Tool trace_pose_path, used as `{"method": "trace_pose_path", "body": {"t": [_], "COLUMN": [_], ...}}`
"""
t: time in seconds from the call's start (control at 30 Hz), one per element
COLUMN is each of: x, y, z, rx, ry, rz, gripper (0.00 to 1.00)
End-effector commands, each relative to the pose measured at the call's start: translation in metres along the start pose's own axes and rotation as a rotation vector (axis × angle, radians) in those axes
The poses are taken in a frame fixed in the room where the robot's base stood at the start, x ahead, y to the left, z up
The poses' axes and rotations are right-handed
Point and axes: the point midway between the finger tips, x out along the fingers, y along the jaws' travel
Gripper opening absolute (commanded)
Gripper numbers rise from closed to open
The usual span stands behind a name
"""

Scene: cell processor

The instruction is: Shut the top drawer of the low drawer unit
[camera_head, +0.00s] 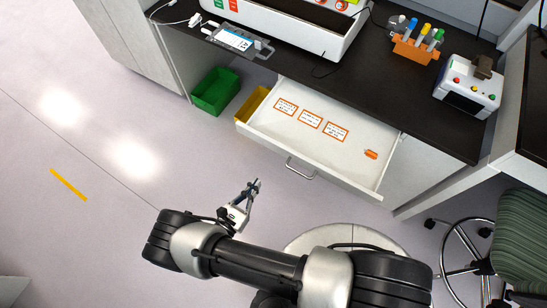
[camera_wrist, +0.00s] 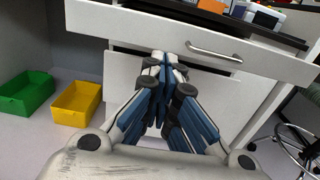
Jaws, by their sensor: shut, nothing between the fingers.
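The top drawer (camera_head: 333,157) of the low drawer unit stands pulled out from under the black bench top. It is white inside and holds several orange-edged labels and a small orange item (camera_head: 371,154). Its silver handle (camera_head: 300,169) is on the front face; the handle also shows in the wrist view (camera_wrist: 214,52). My gripper (camera_head: 255,184) is shut and empty, in front of the drawer and left of the handle. In the wrist view my gripper (camera_wrist: 164,58) overlaps the lower edge of the drawer front (camera_wrist: 130,27). I cannot tell whether it touches it.
A green bin (camera_head: 215,91) and a yellow bin (camera_head: 252,104) stand on the floor left of the drawer. A striped chair (camera_head: 522,240) is at the right. The bench carries a tube rack (camera_head: 415,47) and a small white device (camera_head: 468,92). The floor at left is clear.

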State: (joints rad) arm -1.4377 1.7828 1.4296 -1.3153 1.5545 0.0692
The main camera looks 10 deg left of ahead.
Motion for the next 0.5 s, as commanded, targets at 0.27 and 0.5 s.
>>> {"method": "trace_pose_path", "body": {"t": [0.27,0.5], "x": [0.061,0.103], "y": [-0.003,-0.002], "z": [-0.002,-0.001], "rx": [-0.001,0.000], "ry": [0.002,0.001], "rz": [-0.010,-0.007], "gripper": [0.00,0.00]}}
